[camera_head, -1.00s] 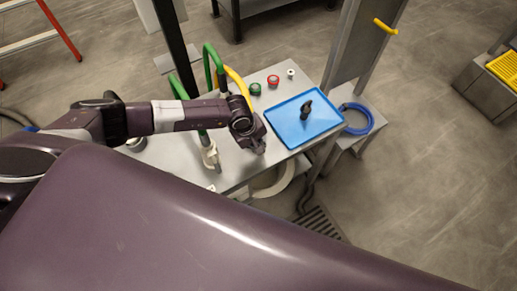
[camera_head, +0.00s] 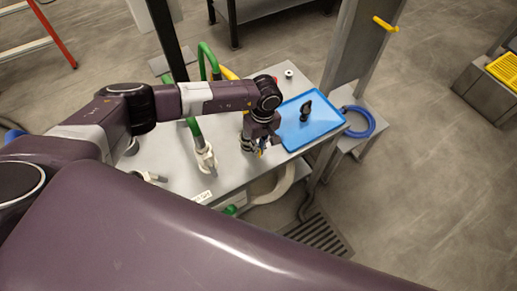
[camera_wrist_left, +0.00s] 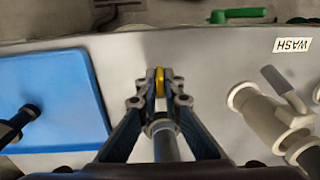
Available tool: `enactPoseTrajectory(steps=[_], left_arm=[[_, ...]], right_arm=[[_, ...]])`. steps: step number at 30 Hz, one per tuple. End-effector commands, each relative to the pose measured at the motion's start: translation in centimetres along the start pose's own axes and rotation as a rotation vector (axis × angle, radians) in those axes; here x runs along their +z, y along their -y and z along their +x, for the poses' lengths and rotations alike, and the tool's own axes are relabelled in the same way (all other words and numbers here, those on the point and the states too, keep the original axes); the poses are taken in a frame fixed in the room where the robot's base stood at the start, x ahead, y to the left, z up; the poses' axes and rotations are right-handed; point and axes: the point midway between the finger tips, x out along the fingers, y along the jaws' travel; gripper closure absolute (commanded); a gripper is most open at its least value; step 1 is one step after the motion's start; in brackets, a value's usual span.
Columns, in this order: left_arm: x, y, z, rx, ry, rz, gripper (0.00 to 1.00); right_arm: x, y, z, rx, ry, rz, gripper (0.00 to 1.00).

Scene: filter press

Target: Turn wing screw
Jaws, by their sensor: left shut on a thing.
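My left gripper (camera_head: 263,150) is at the front part of the grey table, just left of the blue tray, pointing down. In the left wrist view its two fingers (camera_wrist_left: 159,82) are closed on a small yellow piece, the wing screw (camera_wrist_left: 160,80). A grey pipe with a collar (camera_wrist_left: 164,130) shows between the fingers, below the yellow piece. How the wing screw joins the pipe is hidden by the fingers. In the head view my wrist hides most of it. My right gripper is not in view.
The blue tray (camera_head: 325,140) with a black object (camera_head: 305,112) lies right of the gripper. White fittings (camera_head: 206,158) with a green hose (camera_head: 194,128) stand to its left. A blue hose coil (camera_head: 367,124) lies on a stand beyond the tray.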

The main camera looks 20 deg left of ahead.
Motion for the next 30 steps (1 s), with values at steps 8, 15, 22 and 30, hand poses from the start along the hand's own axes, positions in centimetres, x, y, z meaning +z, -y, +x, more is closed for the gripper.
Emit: enactPoseTrajectory(steps=[8,15,22,30], left_arm=[[0.0,0.0,0.0,0.0,0.0,0.0,0.76],[0.0,0.0,0.0,0.001,0.0,0.0,0.76],[-0.1,-0.1,-2.2,0.004,0.0,0.001,0.76],[-0.1,-0.1,-7.9,0.004,-0.001,0.0,0.76]], right_arm=[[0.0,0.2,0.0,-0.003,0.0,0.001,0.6],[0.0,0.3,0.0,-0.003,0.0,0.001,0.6],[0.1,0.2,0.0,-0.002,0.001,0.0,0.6],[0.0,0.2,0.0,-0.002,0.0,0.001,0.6]])
